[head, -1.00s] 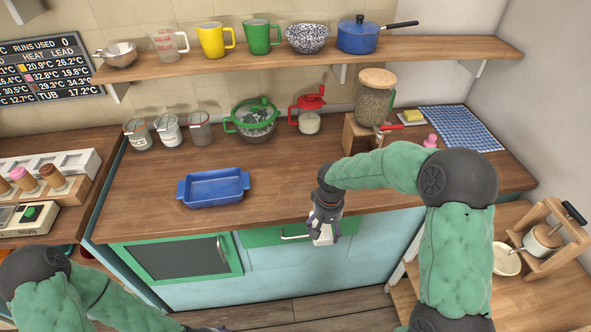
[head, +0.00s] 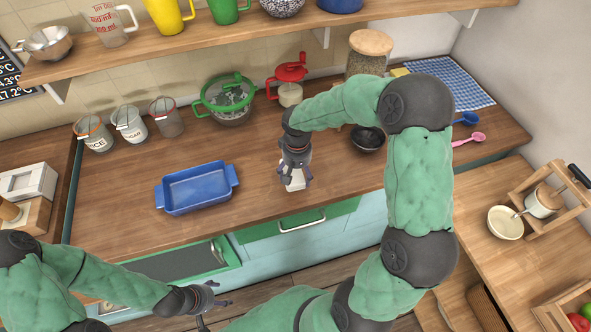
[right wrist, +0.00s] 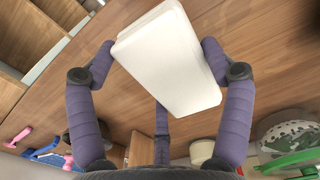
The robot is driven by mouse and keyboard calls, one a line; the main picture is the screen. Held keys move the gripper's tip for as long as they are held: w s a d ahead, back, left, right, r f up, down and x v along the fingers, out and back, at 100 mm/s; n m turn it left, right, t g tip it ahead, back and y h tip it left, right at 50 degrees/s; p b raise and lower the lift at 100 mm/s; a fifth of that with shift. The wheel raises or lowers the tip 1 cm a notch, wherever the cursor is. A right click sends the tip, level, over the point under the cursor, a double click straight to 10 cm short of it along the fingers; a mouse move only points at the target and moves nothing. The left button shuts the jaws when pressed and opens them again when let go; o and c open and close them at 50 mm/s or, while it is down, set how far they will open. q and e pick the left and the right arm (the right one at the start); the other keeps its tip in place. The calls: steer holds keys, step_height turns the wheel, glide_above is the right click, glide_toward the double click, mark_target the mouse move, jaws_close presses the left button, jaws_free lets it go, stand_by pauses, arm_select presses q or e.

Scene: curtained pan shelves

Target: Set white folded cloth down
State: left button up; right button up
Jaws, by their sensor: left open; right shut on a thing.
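The white folded cloth (right wrist: 168,62) is a pale block between the fingers of my right gripper (right wrist: 160,75) in the right wrist view. In the head view the cloth (head: 295,181) shows below my right gripper (head: 294,172), over the front part of the wooden counter (head: 255,150). My right gripper is shut on the cloth and points down. I cannot tell whether the cloth touches the counter. My left gripper (head: 208,300) is open and empty, low in front of the cabinet.
A blue baking dish (head: 197,187) stands left of the cloth. A dark bowl (head: 368,138) is behind my right arm's side. Bare counter lies between the dish and the cloth.

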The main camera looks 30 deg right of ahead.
steer(key=shift+f+b, duration=2.05)
steer(key=shift+f, duration=0.5)
steer(key=shift+f, duration=0.1)
steer(key=shift+f+b, duration=0.6)
steer(key=shift+f, duration=0.05)
steer(key=shift+f, duration=0.25)
steer(key=o, duration=1.5)
steer(key=shift+c, duration=0.2)
